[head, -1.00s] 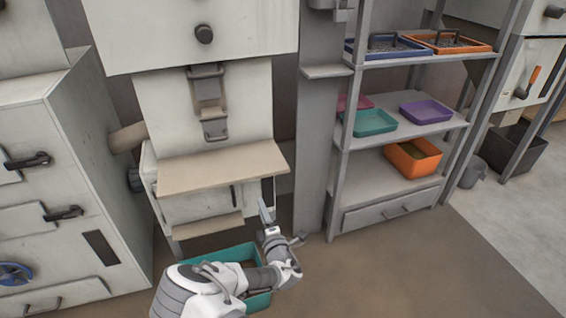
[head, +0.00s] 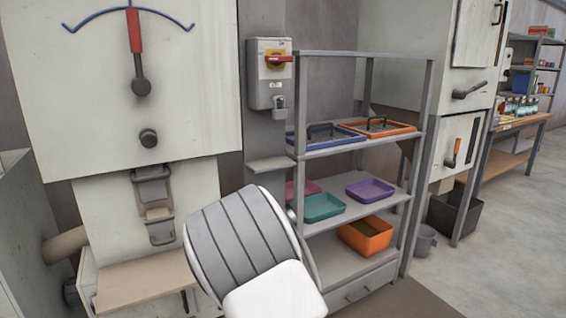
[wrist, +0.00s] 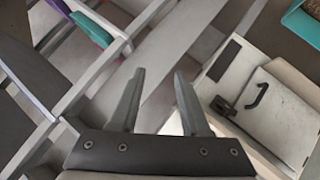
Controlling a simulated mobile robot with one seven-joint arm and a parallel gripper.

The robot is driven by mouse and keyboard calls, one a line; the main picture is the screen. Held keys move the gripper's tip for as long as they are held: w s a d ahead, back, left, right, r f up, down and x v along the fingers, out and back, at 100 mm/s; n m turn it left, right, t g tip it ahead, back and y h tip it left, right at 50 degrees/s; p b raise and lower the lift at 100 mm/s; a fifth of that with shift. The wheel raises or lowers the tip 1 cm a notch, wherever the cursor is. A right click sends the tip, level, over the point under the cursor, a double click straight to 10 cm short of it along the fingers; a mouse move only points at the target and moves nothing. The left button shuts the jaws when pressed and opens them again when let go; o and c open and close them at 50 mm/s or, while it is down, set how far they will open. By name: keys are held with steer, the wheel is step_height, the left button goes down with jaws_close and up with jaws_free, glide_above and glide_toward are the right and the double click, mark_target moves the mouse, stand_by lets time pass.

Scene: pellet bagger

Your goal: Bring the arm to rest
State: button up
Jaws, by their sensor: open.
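My gripper (wrist: 160,105) shows in the wrist view with its two fingers apart and nothing between them. The grey post and the shelf frame lie beyond the fingers. In the head view my arm's large white and grey link stands in front of the machine and the shelf. My gripper is not visible in the head view.
A pale bagging machine (head: 95,130) with a red-handled lever stands at left. A grey shelf (head: 345,150) holds an orange bin (head: 366,236), a teal tray (head: 320,207), a purple tray (head: 371,190) and wire-handled trays. Open floor (head: 500,240) lies at right.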

steer(key=s+d+r+m+g+y, duration=0.1)
steer(key=s+d+r+m+g, duration=0.15)
steer(key=s+d+r, duration=0.4)
steer(key=s+d+r+m+g+y, duration=0.1)
steer(key=s+d+r+m+g, duration=0.15)
steer(key=s+r, duration=0.7)
steer(key=s+d+r+m+h, duration=0.1)
steer(key=s+d+r+m, duration=0.15)
steer(key=s, duration=0.65)
steer(key=s+d+r+m+h, duration=0.1)
steer(key=s+d+r, duration=0.3)
steer(key=s, duration=0.6)
step_height(320, 180, up, 25)
steer(key=p, duration=2.6)
steer(key=shift+s+d+r+g, duration=0.2)
steer(key=shift+s+g, duration=0.1)
steer(key=shift+g, duration=0.1)
